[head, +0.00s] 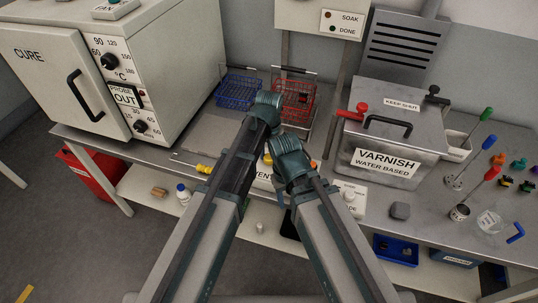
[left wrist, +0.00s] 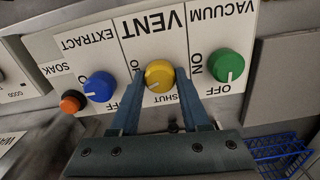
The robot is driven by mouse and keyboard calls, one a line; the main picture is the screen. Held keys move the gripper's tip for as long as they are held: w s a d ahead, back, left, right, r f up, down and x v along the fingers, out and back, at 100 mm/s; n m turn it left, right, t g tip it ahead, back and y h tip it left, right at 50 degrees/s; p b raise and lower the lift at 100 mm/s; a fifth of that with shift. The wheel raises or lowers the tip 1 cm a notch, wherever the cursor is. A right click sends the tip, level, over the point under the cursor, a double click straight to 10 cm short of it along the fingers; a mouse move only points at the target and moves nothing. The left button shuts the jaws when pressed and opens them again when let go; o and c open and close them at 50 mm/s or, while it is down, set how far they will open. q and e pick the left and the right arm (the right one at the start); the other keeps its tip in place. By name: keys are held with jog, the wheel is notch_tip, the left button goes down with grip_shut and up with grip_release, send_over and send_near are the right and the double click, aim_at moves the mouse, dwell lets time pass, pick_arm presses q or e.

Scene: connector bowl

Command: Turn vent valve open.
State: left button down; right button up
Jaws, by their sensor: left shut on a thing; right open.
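The vent valve is a yellow knob (left wrist: 159,76) on a white panel marked VENT, which appears upside down in the left wrist view. The fingers of my left gripper (left wrist: 161,72) are shut on the knob, one on each side. The white pointer mark on the knob points to the lower left in that view. The word SHUT shows at the lower right of the knob; the label at its upper left is partly hidden by a finger. In the head view my arms hide most of the panel (head: 263,177). My right gripper (head: 290,165) is near it, open, its fingers hard to see.
A blue knob (left wrist: 99,87) marked EXTRACT and a green knob (left wrist: 226,66) marked VACUUM flank the vent knob. Behind are a blue basket (head: 238,91) and a red basket (head: 297,98). A varnish tank (head: 385,163) stands right, a cure oven (head: 55,75) left.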

aim_at(269, 156)
pick_arm(q)
jog(key=shift+m, duration=1.9)
jog(key=shift+c, duration=1.9)
grip_release()
jog(key=shift+r, duration=0.1)
notch_tip(269, 156, up, 14)
jog(key=p, duration=1.3)
jog(key=shift+f+p, duration=0.2)
jog(key=shift+p, duration=0.2)
